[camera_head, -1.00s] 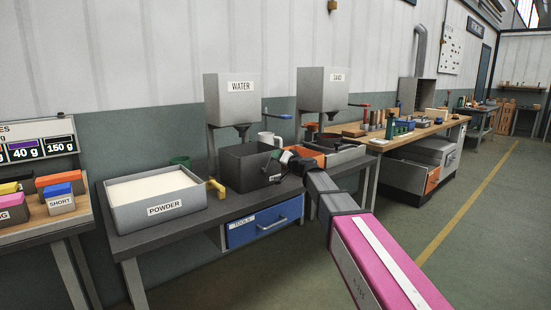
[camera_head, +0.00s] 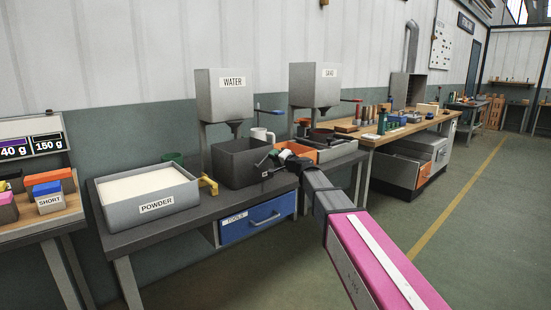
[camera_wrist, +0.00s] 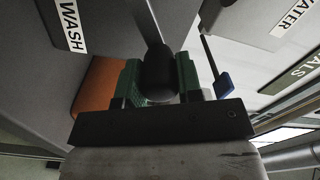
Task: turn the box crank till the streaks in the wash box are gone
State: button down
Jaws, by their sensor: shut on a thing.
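The wash box (camera_head: 232,172) is a dark open-topped box on the grey bench, below the water hopper. Its grey wall with the WASH label (camera_wrist: 58,48) shows in the wrist view. My gripper (camera_head: 279,157) is at the box's right side. In the wrist view, the green fingers of my gripper (camera_wrist: 160,80) are closed around the black crank knob (camera_wrist: 157,70), one on each side. The crank's dark arm (camera_head: 263,161) shows beside the box in the head view. The inside of the box looks dark, and I cannot make out streaks in it.
A powder tray (camera_head: 150,198) stands left of the box, with a yellow handle (camera_head: 209,186) between them. An orange container (camera_head: 299,152) and a second hopper (camera_head: 315,86) are to the right.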

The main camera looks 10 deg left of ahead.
jog(key=c, duration=0.8)
grip_release()
jog(key=v, duration=1)
jog(key=shift+s+d+r, duration=0.1)
jog(key=shift+s+d, duration=0.15)
jog(key=shift+d, duration=0.1)
